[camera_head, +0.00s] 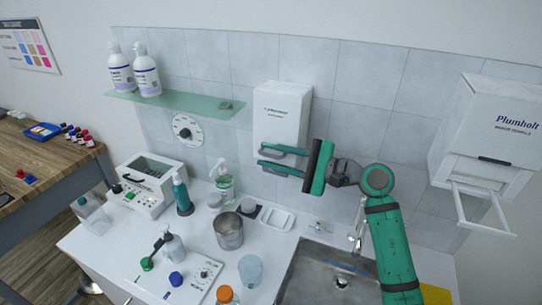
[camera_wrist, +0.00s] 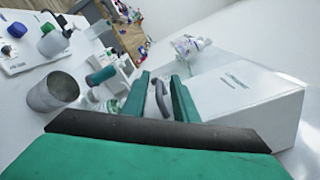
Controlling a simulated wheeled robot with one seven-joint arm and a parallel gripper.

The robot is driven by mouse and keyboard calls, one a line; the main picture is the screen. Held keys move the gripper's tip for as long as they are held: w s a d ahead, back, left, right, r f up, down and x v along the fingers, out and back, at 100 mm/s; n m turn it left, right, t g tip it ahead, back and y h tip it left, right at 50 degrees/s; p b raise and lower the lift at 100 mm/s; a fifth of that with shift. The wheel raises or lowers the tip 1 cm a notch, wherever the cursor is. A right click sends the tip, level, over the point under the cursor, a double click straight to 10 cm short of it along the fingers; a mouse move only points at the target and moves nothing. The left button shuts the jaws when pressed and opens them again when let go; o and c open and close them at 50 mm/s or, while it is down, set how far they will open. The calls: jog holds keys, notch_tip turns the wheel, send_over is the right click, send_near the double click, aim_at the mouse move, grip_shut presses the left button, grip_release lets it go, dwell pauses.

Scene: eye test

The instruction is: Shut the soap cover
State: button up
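No part is clearly marked as the soap cover. A white wall box (camera_head: 281,112) with small green lettering, looking like a soap dispenser, hangs on the tiles; its front looks closed in the head view, and it shows at right in the wrist view (camera_wrist: 240,95). My gripper (camera_head: 272,160) is just below this box, its two green fingers apart. In the wrist view the gripper (camera_wrist: 161,95) has a grey curved lever (camera_wrist: 161,100) showing between its fingers; I cannot tell whether they touch it. A shallow white dish (camera_head: 277,219) lies on the counter below.
A white box marked Plumholt (camera_head: 500,125) hangs at right with a frame-like flap (camera_head: 487,212) sticking out below. A metal cup (camera_head: 229,232), pump bottles (camera_head: 183,195) and a white device (camera_head: 148,185) crowd the counter. A sink (camera_head: 325,275) and glass shelf (camera_head: 180,104) are nearby.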

jog(key=v, duration=0.7)
jog(key=shift+d, duration=0.1)
